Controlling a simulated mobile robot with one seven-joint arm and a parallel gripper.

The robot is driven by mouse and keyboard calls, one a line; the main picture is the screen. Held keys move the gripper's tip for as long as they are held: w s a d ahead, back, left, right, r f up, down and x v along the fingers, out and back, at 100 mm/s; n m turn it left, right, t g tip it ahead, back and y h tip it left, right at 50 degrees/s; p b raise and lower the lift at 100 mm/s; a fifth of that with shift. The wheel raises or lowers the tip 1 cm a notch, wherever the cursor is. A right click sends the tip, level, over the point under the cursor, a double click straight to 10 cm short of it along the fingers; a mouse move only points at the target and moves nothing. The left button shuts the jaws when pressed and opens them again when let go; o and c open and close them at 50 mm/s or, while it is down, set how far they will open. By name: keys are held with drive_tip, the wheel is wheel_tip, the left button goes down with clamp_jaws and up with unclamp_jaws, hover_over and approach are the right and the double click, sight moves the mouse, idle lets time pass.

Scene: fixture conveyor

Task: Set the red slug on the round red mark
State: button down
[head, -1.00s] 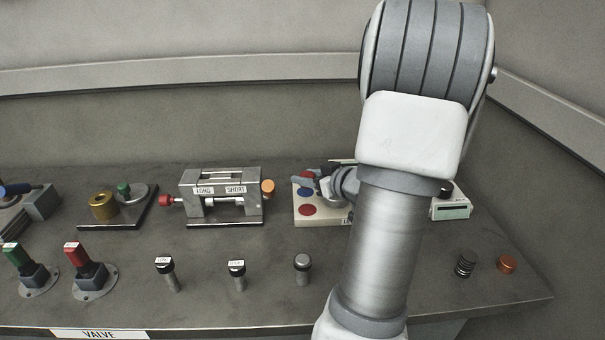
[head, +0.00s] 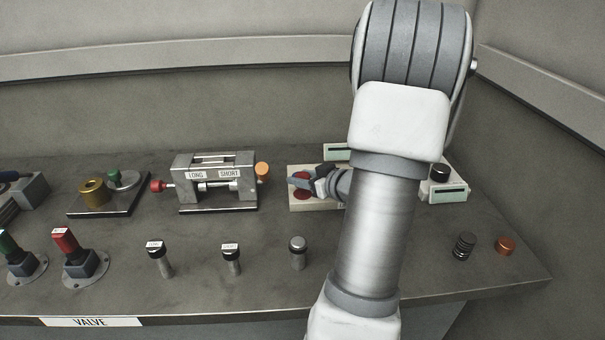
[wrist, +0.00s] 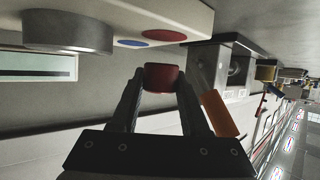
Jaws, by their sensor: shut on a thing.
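My gripper (wrist: 162,85) is shut on the red slug (wrist: 162,76), which sits between the fingertips in the wrist view. The pale plate (wrist: 195,16) bears a round red mark (wrist: 163,35) and a blue mark (wrist: 133,43); the slug shows apart from both. In the head view the plate (head: 326,203) stands at the back right of the bench, with my gripper (head: 297,183) over it. The red mark (head: 302,193) shows below the fingers there. More red shows above the fingers; I cannot tell whether it is the slug.
A metal fixture (head: 215,190) labelled LONG and SHORT stands left of the plate, its orange knob (head: 262,170) close by. A device with a black knob (head: 440,172) stands to the right.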

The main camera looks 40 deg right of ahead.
drive_tip(key=shift+f+b, duration=0.3)
drive_tip(key=shift+f, duration=0.55)
drive_tip(key=shift+f+b, duration=0.4)
drive_tip(key=shift+f, duration=0.15)
drive_tip(key=shift+c, duration=1.6)
unclamp_jaws()
drive_tip(key=shift+s, duration=0.1)
